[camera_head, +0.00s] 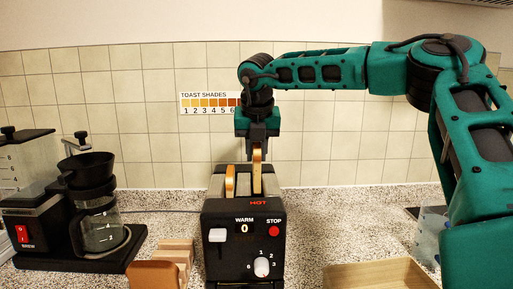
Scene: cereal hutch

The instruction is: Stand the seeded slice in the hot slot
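The black toaster (244,225) stands in the middle of the counter. Its front carries a red HOT label below the right slot, a WARM display reading 0, a STOP button and a dial. A bread slice (257,178), seen edge-on, stands upright at the right slot, its lower part hidden in it. My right gripper (257,146) is directly above, pointing down, and appears closed on this slice's top. Another slice (230,182) stands in the left slot. Seeds cannot be made out on either slice. My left gripper is not in view.
A coffee maker (60,215) with a glass jug stands at the left. A wooden rack (176,252) with a brown slice-like piece (153,274) is front left. A wooden tray (380,274) is front right, near a clear cup (431,222).

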